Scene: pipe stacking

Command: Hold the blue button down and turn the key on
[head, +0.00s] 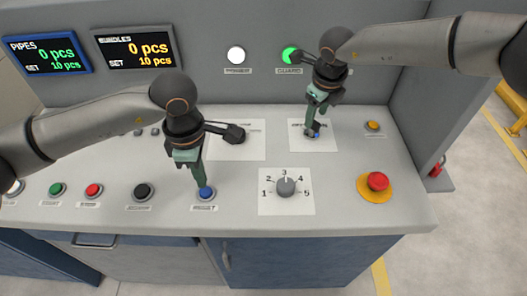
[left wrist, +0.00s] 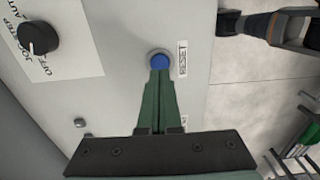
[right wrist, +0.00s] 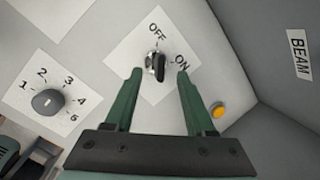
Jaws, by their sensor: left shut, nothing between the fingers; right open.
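The blue button (head: 206,194), labelled RESET, is at the front of the grey panel. It also shows in the left wrist view (left wrist: 158,58). My left gripper (head: 201,188) is shut and empty, pointing down with its tips at the button; they overlap its edge in the left wrist view. I cannot tell how far the button is pressed. The key (right wrist: 160,68) stands in a silver switch on a white plate marked OFF and ON. My right gripper (right wrist: 159,76) is open, its fingers on either side of the key and apart from it. In the head view, my right gripper (head: 313,122) partly hides the switch.
A numbered dial (head: 286,187) lies between the grippers, and a red mushroom button (head: 377,181) is at the right. A yellow button (head: 372,126) is right of the key. The guard lamp (head: 290,56) glows green. Black, red and green buttons line the front left.

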